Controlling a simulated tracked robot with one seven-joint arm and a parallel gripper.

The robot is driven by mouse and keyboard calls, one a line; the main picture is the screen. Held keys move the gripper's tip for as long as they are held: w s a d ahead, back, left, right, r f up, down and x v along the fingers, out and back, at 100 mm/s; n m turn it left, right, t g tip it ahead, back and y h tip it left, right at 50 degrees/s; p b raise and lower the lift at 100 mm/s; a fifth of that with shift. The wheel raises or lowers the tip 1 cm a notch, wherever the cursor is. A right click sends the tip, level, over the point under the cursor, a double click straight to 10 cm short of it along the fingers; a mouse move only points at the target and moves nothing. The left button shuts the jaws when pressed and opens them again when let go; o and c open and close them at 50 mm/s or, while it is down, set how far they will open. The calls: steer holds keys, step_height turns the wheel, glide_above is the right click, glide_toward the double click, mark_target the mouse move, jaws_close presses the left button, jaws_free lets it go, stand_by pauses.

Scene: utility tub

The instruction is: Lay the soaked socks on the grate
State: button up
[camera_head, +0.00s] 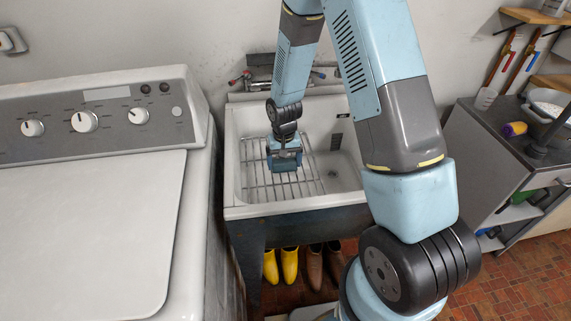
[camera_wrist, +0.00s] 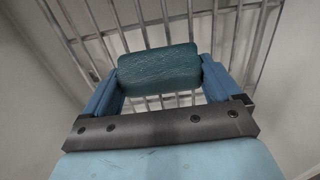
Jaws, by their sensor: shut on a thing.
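My gripper (camera_head: 284,160) reaches down into the utility tub (camera_head: 347,150), over the left half. In the wrist view my gripper (camera_wrist: 160,78) has its two blue fingers shut on a dark teal, textured, rounded bundle (camera_wrist: 158,68), which looks like the socks. The bundle lies crosswise between the fingertips. The metal grate (camera_head: 312,186) spans the left part of the tub, and its bars (camera_wrist: 153,36) show behind the bundle in the wrist view. I cannot tell whether the bundle touches the bars. No other sock is in view.
A white washing machine (camera_head: 90,225) stands left of the tub. The faucet (camera_head: 262,75) is on the back wall. A workbench (camera_head: 500,140) with a pale basin (camera_head: 548,102) is at the right. Yellow boots (camera_head: 280,265) and brown boots (camera_head: 323,265) stand beneath the tub.

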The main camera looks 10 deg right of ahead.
steer(key=shift+f, duration=0.75)
steer(key=o, duration=0.8)
steer(key=shift+f, duration=0.1)
